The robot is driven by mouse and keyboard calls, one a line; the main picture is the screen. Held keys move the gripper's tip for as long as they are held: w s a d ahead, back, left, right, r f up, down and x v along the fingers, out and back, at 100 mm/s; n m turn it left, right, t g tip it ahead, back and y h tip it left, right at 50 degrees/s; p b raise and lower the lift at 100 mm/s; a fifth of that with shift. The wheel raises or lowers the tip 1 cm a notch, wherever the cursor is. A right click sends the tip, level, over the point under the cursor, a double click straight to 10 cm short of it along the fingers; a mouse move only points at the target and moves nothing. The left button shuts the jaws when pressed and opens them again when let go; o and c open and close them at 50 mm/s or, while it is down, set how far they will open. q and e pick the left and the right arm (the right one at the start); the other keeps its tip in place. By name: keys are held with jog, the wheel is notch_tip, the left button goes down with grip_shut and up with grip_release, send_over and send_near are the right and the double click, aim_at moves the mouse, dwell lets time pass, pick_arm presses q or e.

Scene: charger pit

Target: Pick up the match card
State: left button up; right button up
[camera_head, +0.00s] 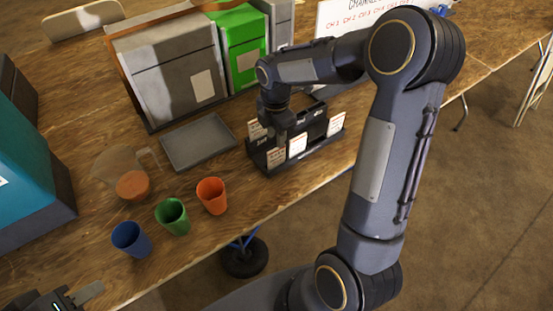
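Several small white cards with fine print stand in a black rack (305,152) on the wooden table. One is at the front middle (297,145), one at the front left (275,158), one at the right (335,124) and one at the back left (256,130). The print is too small to tell which is the match card. My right gripper (282,128) points down over the rack's left part, close to the cards; its fingertips are not clear. My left gripper (78,298) is partly in view at the bottom left, away from the rack; its opening is unclear.
A grey tray (198,142) lies left of the rack. Blue (131,239), green (172,216) and orange (212,195) cups and a clear pitcher (122,172) stand nearby. Grey (170,70) and green (240,45) bins and a channel sign (345,18) stand behind.

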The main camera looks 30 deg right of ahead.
aim_at(276, 149)
jog(key=f, duration=0.5)
jog(key=shift+s+f, duration=0.2)
jog(key=shift+f, duration=0.2)
grip_shut()
